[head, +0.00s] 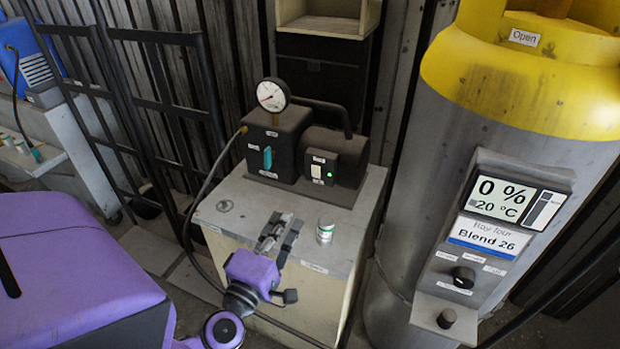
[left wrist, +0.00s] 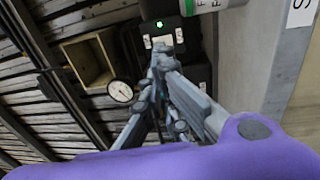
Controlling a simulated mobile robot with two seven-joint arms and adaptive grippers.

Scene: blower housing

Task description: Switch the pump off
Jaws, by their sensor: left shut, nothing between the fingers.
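The black pump (head: 315,145) stands on a pale cabinet in the head view, with a round gauge (head: 272,95) on top and a teal lever (head: 267,158) on its front. Its switch panel (head: 321,167) has a white rocker and a lit green lamp; the panel also shows in the left wrist view (left wrist: 160,42). My left gripper (head: 284,222) is shut and empty, above the cabinet's front part, short of the pump and apart from it. In the left wrist view the gripper (left wrist: 164,55) covers part of the pump. My right gripper is not in view.
A small white and green can (head: 325,230) stands on the cabinet top (head: 225,205), just right of my left gripper. A large grey tank (head: 410,200) with a yellow top and display is at the right. A black rack (head: 165,105) stands at the left.

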